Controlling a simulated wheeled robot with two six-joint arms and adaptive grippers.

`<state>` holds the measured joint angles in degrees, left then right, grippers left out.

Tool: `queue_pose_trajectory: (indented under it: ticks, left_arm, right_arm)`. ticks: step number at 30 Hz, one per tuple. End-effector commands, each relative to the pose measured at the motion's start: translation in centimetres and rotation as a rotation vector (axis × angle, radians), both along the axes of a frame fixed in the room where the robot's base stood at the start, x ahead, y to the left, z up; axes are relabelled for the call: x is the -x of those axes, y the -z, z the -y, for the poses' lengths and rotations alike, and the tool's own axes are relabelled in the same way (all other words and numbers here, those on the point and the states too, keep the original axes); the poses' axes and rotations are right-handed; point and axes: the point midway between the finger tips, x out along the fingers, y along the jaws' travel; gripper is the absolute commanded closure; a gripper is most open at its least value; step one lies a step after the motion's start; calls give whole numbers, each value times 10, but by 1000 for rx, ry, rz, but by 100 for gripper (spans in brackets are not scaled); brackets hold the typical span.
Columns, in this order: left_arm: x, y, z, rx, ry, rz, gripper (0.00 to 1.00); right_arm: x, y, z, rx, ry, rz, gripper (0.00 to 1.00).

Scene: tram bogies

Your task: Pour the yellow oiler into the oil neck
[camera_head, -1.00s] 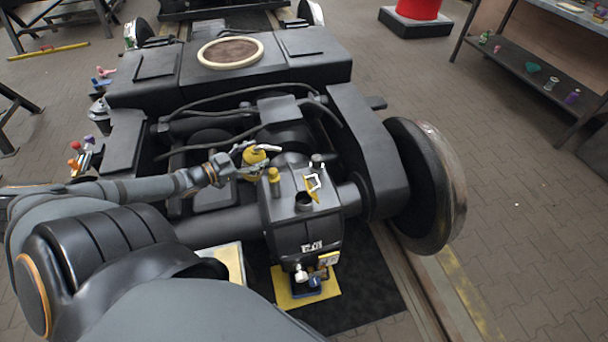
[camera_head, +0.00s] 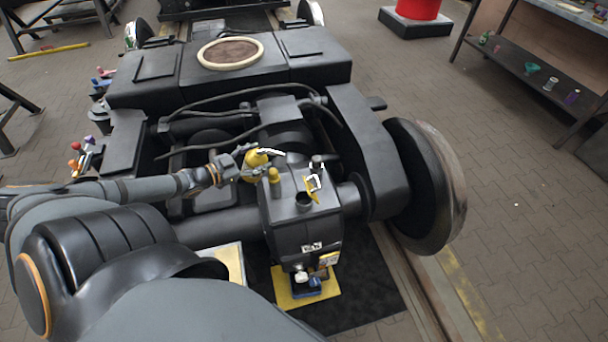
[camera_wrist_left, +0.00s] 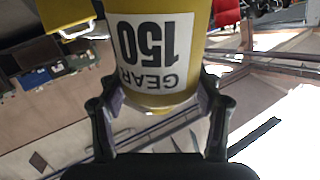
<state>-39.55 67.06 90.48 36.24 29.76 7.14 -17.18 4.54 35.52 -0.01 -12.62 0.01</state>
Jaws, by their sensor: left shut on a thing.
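The yellow oiler (camera_head: 256,159) is held in my left gripper (camera_head: 247,166) above the bogie, just left of the gearbox (camera_head: 300,215). Its pale spout points to the right. In the left wrist view the oiler (camera_wrist_left: 160,50) fills the upper middle, with an upside-down label reading "GEAR 150", and the fingers of my left gripper (camera_wrist_left: 160,105) close on both its sides. The oil neck (camera_head: 304,201) is a dark open round neck on the gearbox top, right of and nearer than the oiler. The spout tip is apart from it. My right gripper is not in view.
A yellow cap (camera_head: 274,175) stands on the gearbox beside the neck, and a yellow tag (camera_head: 313,188) is behind it. Black cables (camera_head: 220,140) cross the bogie behind the oiler. A wheel (camera_head: 425,185) stands at right.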

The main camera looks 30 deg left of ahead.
Motion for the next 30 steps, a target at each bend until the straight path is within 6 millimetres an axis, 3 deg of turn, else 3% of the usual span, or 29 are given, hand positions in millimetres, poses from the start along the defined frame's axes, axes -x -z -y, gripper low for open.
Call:
queue_pose_trajectory:
  ticks: [30]
  left_arm:
    - [-4, -12, 8, -103, 1, -38, 85]
  right_arm:
    - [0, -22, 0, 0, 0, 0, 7]
